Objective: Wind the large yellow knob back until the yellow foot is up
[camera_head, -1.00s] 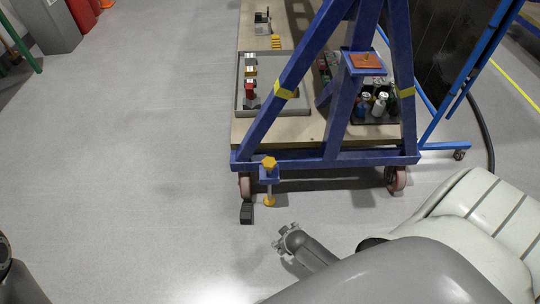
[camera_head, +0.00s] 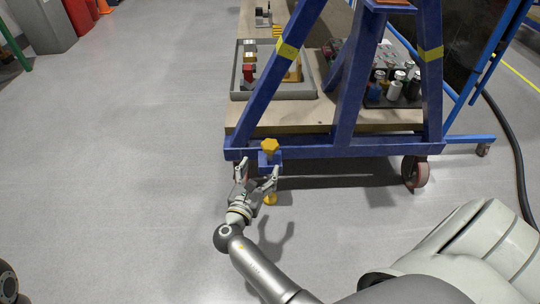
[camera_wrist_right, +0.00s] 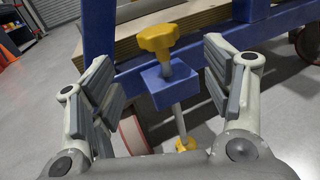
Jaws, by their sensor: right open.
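The large yellow knob (camera_head: 270,146) tops a threaded screw in a blue bracket (camera_head: 270,163) at the near left corner of the blue frame. In the right wrist view the knob (camera_wrist_right: 158,39) shows above the block, with the grey screw (camera_wrist_right: 179,118) below. The yellow foot (camera_head: 270,199) is at the screw's lower end near the floor; whether it touches is unclear. In the wrist view the foot (camera_wrist_right: 185,144) is partly cut by my gripper body. My right gripper (camera_head: 257,172) is open, fingers on either side of the bracket, just below the knob and apart from it.
The blue frame (camera_head: 345,148) stands on castors, one wheel (camera_head: 415,172) at the right. A wooden board (camera_head: 330,113) carries a grey tray (camera_head: 316,80) and several cans. A black hose (camera_head: 518,150) lies at the right.

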